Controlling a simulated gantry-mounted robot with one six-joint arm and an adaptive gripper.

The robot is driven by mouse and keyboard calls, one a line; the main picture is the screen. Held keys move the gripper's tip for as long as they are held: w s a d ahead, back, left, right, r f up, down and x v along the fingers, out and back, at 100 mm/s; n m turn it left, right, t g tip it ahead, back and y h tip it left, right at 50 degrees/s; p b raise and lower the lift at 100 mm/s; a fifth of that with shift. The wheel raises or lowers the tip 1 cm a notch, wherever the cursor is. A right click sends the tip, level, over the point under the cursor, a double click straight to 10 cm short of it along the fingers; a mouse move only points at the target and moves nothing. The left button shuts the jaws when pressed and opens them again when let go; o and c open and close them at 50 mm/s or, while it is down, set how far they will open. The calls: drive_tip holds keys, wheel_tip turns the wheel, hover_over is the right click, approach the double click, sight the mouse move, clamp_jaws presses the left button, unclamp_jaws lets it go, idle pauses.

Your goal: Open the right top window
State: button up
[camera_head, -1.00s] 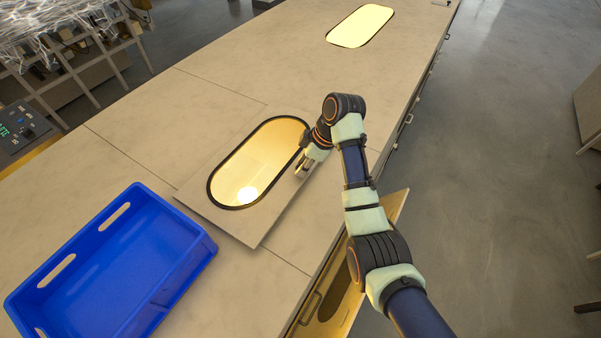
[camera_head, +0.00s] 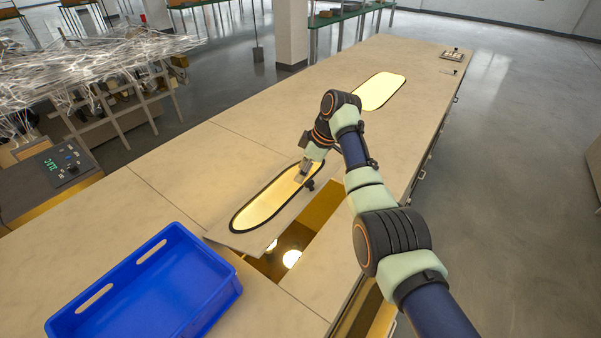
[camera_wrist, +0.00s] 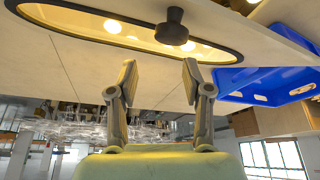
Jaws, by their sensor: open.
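The top window (camera_head: 238,238) is a beige panel with a black-rimmed oval pane. It stands tilted up, its near right side raised off the bench, with an opening (camera_head: 322,212) beneath it. A dark knob (camera_head: 309,184) stands on the panel near the pane's far end; it also shows in the wrist view (camera_wrist: 172,27). My gripper (camera_head: 303,172) is beside the knob, above the panel. In the wrist view my gripper (camera_wrist: 160,75) has its two fingers apart with nothing between them, and the knob lies beyond the fingertips. Lit bulbs (camera_head: 291,258) show inside the opening.
A blue crate (camera_head: 215,300) stands on the bench (camera_head: 195,165) at the near left. A second lit oval window (camera_head: 380,91) lies flat farther along the bench. A control box (camera_head: 62,165) is at the left. Open floor lies to the right.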

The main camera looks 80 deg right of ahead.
drive_tip(key=v, duration=1.2)
drive_tip(key=shift+c, duration=0.4)
